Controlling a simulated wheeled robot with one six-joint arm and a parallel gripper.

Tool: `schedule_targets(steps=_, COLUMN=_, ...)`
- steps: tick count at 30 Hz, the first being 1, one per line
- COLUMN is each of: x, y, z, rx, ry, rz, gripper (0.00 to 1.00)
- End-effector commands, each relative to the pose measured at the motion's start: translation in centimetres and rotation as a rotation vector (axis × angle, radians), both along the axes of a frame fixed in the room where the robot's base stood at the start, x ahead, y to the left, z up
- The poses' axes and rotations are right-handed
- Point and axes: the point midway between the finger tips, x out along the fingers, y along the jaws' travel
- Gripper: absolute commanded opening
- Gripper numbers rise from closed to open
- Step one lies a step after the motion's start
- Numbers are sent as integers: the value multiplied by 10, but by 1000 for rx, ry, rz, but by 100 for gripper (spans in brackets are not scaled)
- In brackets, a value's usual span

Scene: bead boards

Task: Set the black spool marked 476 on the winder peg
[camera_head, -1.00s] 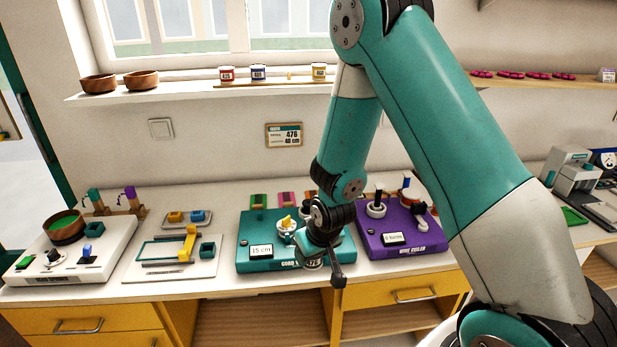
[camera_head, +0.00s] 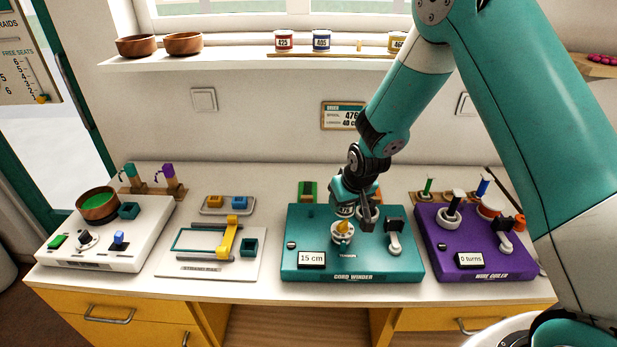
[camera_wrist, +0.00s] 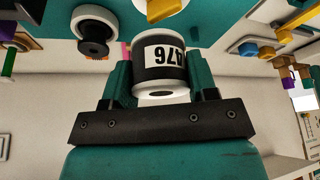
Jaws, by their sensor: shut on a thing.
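The black spool (camera_wrist: 148,62) with white ends and a white label reading 476 sits between the teal fingers of my gripper (camera_wrist: 160,74) in the wrist view. My gripper is shut on it. In the head view my gripper (camera_head: 350,203) is above the back middle of the teal cord winder (camera_head: 300,240), and the spool is mostly hidden there. What looks like the winder peg, a white ring with a black post (camera_wrist: 96,24), stands left of the spool in the wrist view, apart from it. My wrist partly covers that spot in the head view.
The purple wire coiler (camera_head: 440,250) stands right, the stringing rail (camera_head: 170,262) left. An order card (camera_head: 340,115) hangs behind on the wall.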

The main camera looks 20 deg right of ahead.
Motion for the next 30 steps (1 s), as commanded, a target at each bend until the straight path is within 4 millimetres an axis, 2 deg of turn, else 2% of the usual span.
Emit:
schedule_targets(steps=1, x=22, y=12, z=-2, rx=0, ry=-6, rz=25, gripper=28)
schedule_targets(steps=3, x=45, y=28, z=1, rx=1, ry=-6, rz=54, gripper=28)
schedule_targets(steps=6, x=69, y=45, z=7, rx=0, ry=-4, rz=87, gripper=28)
schedule_targets(steps=9, x=82, y=56, z=11, rx=-2, ry=-1, rz=109, gripper=28)
schedule_targets(steps=17, x=88, y=63, z=5, rx=-2, ry=1, rz=119, gripper=28)
schedule_targets(steps=30, x=88, y=63, z=-38, rx=-1, ry=0, rz=118, gripper=28)
